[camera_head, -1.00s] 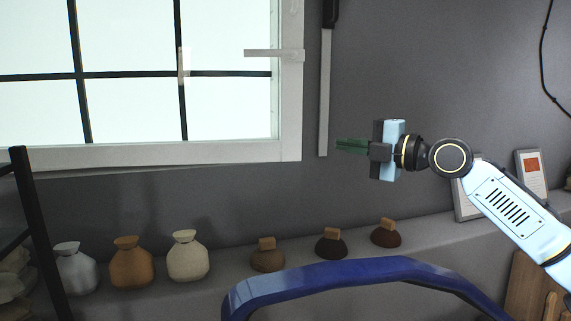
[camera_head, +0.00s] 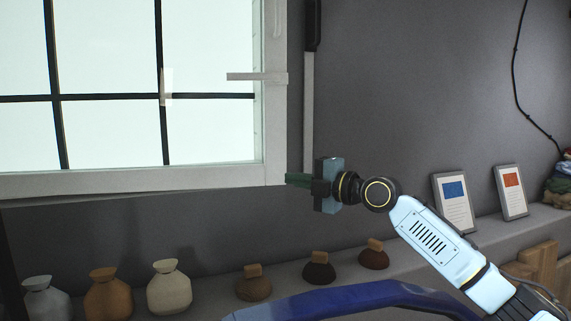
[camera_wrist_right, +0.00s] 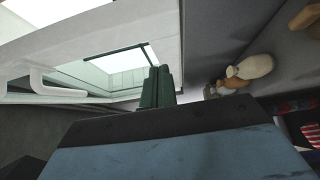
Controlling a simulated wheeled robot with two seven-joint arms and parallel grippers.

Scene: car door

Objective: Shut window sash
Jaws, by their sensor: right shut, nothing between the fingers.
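The window sash (camera_head: 210,178) has a white frame, bright panes and dark glazing bars, at the upper left of the head view. Its pale handle (camera_head: 258,77) sticks out level from the right side. My right gripper (camera_head: 297,180) is shut and empty, its green fingertips at the sash's lower right corner. I cannot tell whether they touch it. In the right wrist view the shut fingers (camera_wrist_right: 157,88) point toward the white frame (camera_wrist_right: 110,35), and the handle (camera_wrist_right: 50,88) shows at the left. How far the sash stands open is unclear. My left gripper is out of view.
A ledge below the window holds several vases, including a cream one (camera_head: 169,290), and several dark round objects (camera_head: 319,270). Framed cards (camera_head: 455,203) stand at the right. A blue curved bar (camera_head: 350,300) crosses the bottom. A pale vertical strip (camera_head: 308,115) is beside the window.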

